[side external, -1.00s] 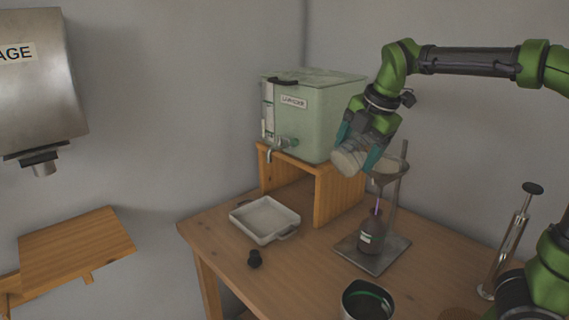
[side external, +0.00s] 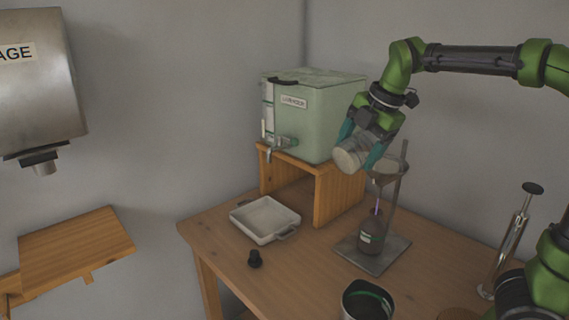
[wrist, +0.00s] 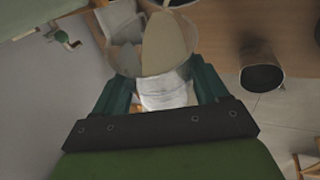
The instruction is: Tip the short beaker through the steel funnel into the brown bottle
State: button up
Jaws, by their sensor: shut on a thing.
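My gripper (side external: 362,145) is shut on the short beaker (side external: 350,155), a pale, cloudy vessel. The beaker is tilted steeply, beside and slightly above the steel funnel (side external: 389,174), to its left in the side view. In the wrist view the beaker (wrist: 165,93) sits between the two teal fingers. The funnel is held on a stand, with a thin purple-tinted line below it reaching the brown bottle (side external: 371,240). The bottle stands upright on the stand's grey base plate. I cannot tell whether liquid is leaving the beaker.
A green tank (side external: 318,115) with a tap sits on a wooden riser (side external: 338,194) behind. A white tray (side external: 265,219), a black stopper (side external: 255,259) and a dark open container (side external: 367,301) stand on the table. A metal plunger device (side external: 512,245) stands at the right.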

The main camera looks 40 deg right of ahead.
aim_at(351, 165)
jog(key=shift+s+d+r+y+p, duration=0.1)
jog(key=shift+d+r+y+p, duration=0.15)
jog(key=shift+d+y, duration=0.2)
jog(key=shift+d+r+y+p, duration=0.1)
jog(key=shift+d+y+p, duration=0.1)
jog(key=shift+d+y, duration=0.2)
dwell(0.8)
jog(key=shift+d+r+m+t+y+p, duration=0.35)
jog(key=shift+d+y+p, duration=0.1)
jog(key=shift+y, duration=0.3)
dwell(0.8)
jog(key=shift+a, duration=0.1)
